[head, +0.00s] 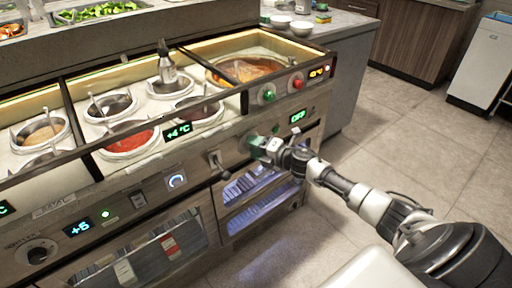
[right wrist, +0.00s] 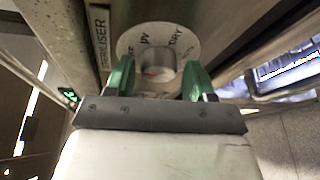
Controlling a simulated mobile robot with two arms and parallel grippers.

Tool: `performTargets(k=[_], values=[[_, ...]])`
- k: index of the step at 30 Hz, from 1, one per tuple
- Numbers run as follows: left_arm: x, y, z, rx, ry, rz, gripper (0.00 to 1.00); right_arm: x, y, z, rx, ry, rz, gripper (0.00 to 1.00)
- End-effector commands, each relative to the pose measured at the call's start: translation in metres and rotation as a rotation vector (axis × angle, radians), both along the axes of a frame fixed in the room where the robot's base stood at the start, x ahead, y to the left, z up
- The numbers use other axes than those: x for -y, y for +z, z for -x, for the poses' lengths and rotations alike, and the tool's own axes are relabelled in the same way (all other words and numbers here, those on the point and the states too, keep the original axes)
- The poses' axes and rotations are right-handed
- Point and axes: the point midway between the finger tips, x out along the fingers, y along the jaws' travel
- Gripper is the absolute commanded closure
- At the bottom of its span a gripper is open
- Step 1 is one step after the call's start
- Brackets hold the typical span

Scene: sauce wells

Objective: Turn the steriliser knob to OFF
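The steriliser knob (right wrist: 158,64) is a short metal cylinder with a reddish mark, on a round pale dial plate (right wrist: 181,40) with printed lettering, partly legible as "DRY". A vertical STERILISER label (right wrist: 101,40) is left of it in the right wrist view. My right gripper (head: 260,146) is at the panel; its green fingers stand either side of the knob, with small gaps visible, so it looks open around it. In the head view the gripper hides the knob. A green display (head: 298,116) above it reads OFF. My left gripper is not in view.
Sauce wells (head: 128,138) and a pan of orange food (head: 246,70) sit in the counter above. A lever handle (head: 219,167), a lit round dial (head: 176,181) and green (head: 268,93) and red (head: 297,82) buttons are nearby. Floor to the right is clear.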

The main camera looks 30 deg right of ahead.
Motion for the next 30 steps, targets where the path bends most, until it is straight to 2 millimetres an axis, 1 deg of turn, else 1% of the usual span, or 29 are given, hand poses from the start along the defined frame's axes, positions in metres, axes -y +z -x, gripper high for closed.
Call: performTargets(k=[1,2,9,13,17,24,30], values=[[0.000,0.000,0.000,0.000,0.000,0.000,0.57,0.000,0.000,0.000,0.001,0.000,-0.001,0.38],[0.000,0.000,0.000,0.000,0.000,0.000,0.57,0.000,0.000,0.000,0.001,-0.001,-0.001,0.36],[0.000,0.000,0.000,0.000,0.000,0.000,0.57,0.000,0.001,0.000,0.002,-0.001,-0.002,0.36],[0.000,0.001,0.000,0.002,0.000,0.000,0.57,0.003,0.002,0.007,0.000,-0.001,-0.002,0.36],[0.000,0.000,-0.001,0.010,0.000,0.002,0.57,0.011,0.004,0.025,-0.001,-0.001,0.000,0.36],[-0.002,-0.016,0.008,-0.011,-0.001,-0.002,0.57,0.028,0.009,0.067,-0.003,-0.002,-0.002,0.36],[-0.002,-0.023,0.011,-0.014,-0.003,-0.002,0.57,0.038,0.012,0.091,-0.001,0.000,-0.003,0.36]])
